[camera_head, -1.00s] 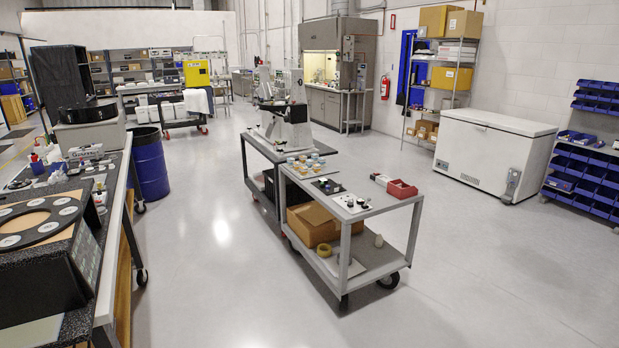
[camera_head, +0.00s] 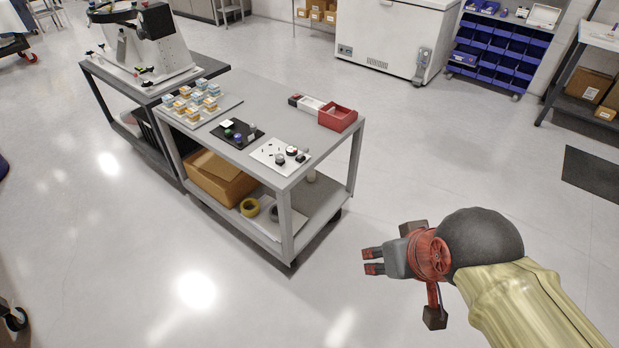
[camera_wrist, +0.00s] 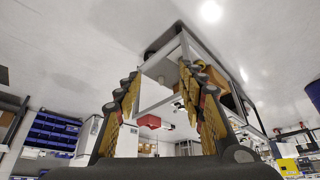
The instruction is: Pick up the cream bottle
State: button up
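A white chest freezer (camera_head: 392,38) stands behind. The floor around the cart is clear.

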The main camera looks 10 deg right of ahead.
aim_at(311, 177)
jog(key=i+l, duration=0.15)
jog(key=l, duration=0.2)
jog(key=i+l, duration=0.15)
jog(key=l, duration=0.25)
jog(key=i+l+z, duration=0.1)
jog(key=l, duration=0.25)
jog(key=i+l, duration=0.2)
jog(key=l, duration=0.2)
jog(key=i+l, duration=0.15)
jog(key=l, duration=0.2)
jog(key=i+l, duration=0.15)
jog(key=l, duration=0.2)
jog(key=i+l+z, duration=0.1)
jog(key=l, duration=0.25)
jog(key=i, duration=0.1)
